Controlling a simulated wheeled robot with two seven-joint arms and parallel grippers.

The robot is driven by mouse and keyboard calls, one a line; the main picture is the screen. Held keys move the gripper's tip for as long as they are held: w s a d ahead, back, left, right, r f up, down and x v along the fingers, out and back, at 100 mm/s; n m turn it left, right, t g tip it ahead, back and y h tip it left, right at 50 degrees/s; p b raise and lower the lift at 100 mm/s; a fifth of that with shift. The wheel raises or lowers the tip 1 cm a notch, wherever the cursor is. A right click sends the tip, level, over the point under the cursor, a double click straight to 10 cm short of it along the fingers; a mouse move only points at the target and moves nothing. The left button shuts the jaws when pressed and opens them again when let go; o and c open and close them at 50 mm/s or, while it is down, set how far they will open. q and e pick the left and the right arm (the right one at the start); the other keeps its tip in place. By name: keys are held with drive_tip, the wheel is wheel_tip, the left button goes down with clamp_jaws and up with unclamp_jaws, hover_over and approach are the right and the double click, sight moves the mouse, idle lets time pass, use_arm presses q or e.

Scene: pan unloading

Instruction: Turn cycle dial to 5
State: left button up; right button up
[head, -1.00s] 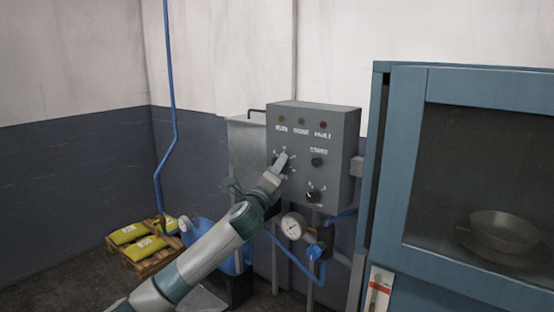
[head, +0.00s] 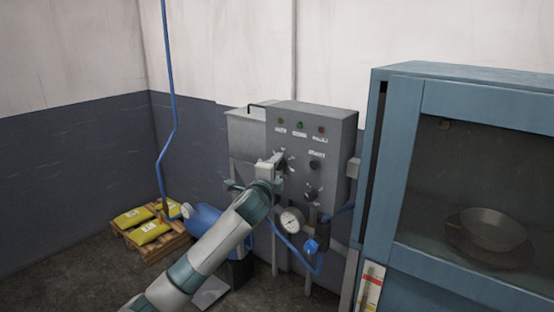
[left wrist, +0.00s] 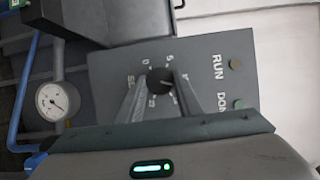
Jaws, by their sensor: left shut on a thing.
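The cycle dial (left wrist: 159,81) is a small black knob ringed by white numbers on the grey control panel (left wrist: 225,75). A 0 and a 5 can be read at its upper left and upper right in the left wrist view; the pointer setting is too small to tell. My left gripper (left wrist: 160,88) is shut on the dial, one finger on each side. In the head view my left gripper (head: 277,162) reaches the upper left knob of the panel (head: 340,130) and mostly hides it. My right gripper is not in view.
Two other black knobs, one upper right (head: 314,164) and one lower (head: 311,193), sit close by. A pressure gauge (head: 291,220) and blue hose are below. A blue cabinet (head: 395,150) with a glass door stands right. Yellow sacks (head: 148,231) lie on a pallet at left.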

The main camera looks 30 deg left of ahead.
use_arm(q)
drive_tip(key=shift+a+r+n+g+h+p, duration=0.1)
drive_tip(key=shift+n+g+h+p, duration=0.7)
drive_tip(key=shift+n+p, duration=1.5)
drive_tip(key=shift+a+r+n+g+h+p, duration=0.1)
drive_tip(key=shift+n+g+h+p, duration=0.3)
drive_tip(key=shift+n+h+p, duration=1.7)
drive_tip(key=shift+a+r+n+g+p, duration=0.1)
drive_tip(key=shift+n+g+p, duration=0.5)
drive_tip(key=shift+n+p, duration=1.85)
drive_tip(key=shift+m+p, duration=0.65)
drive_tip(key=shift+p, duration=0.1)
drive_tip(key=o, duration=1)
drive_tip(key=shift+o, duration=0.2)
drive_tip(key=shift+s, duration=0.15)
